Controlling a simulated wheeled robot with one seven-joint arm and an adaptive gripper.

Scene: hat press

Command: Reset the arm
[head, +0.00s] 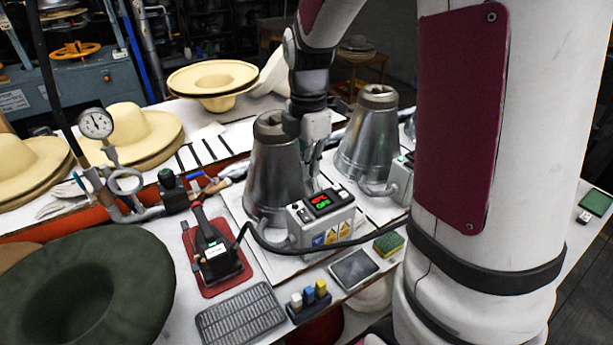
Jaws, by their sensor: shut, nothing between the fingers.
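My arm reaches down over the work table from the top of the head view. My gripper (314,172) points downward between the two metal cones, its fingers together and empty. It is close to the right side of the left metal cone (272,175); I cannot tell whether it touches it. The right metal cone (366,140) stands a little to the right and behind. The control box (322,216) with a lit red and green display sits in front of the left cone, just below my gripper in the picture.
An iron (210,246) rests on a red mat (245,270), its black cable crossing the table. A pressure gauge (96,123) and pipes stand at left. Straw hats (214,78) lie behind; a dark green hat (95,290) is front left. A grey grate (240,316) and sponge (389,243) lie in front.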

